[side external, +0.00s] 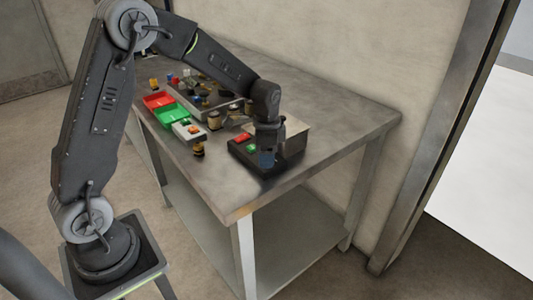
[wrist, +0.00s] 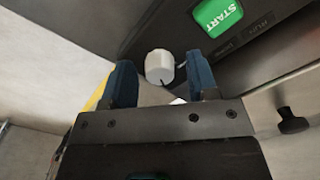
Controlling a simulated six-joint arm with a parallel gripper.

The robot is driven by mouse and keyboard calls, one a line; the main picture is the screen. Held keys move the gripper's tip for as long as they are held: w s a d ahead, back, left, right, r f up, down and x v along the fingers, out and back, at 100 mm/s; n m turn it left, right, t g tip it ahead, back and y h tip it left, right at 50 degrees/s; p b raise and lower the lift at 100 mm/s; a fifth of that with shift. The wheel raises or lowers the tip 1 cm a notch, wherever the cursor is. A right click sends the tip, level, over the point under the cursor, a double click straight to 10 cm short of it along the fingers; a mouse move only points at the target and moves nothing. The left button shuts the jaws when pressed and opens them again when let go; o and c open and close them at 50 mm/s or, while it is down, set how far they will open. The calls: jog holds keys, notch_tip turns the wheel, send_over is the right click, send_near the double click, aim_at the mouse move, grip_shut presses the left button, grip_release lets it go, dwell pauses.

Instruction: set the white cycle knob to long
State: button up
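The white cycle knob (wrist: 160,67) shows in the wrist view as a short white cylinder with a small dark mark, on a dark panel (wrist: 150,30). My gripper (wrist: 163,85) is open, with one blue finger on either side of the knob and a gap visible on at least the left side. Whether a finger touches the knob is not clear. Any position labels around the knob are hidden or too small to read. In the side view my gripper (side external: 266,158) points down over the dark control box (side external: 248,160), and it hides the knob.
A green START button (wrist: 218,14) sits beside the knob. In the side view a red button (side external: 241,138) is on the same box. A green tray (side external: 171,115), a red tray (side external: 157,100) and several small parts stand farther back. The table's right end (side external: 345,122) is clear.

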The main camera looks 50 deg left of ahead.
notch_tip(320, 180, up, 14)
dwell(0.7)
jog(key=s+d+r+n+t, duration=0.1)
jog(key=s+d+n+t, duration=0.1)
jog(key=s, duration=0.9)
jog(key=s+d+r+n+t, duration=0.1)
jog(key=s+d+n+t, duration=0.2)
jog(key=s, duration=0.8)
jog(key=d+n, duration=0.1)
jog(key=n, duration=0.1)
jog(key=shift+s+d+r+n+t, duration=0.2)
jog(key=shift+s+d+n+t, duration=0.1)
jog(key=shift+d, duration=0.1)
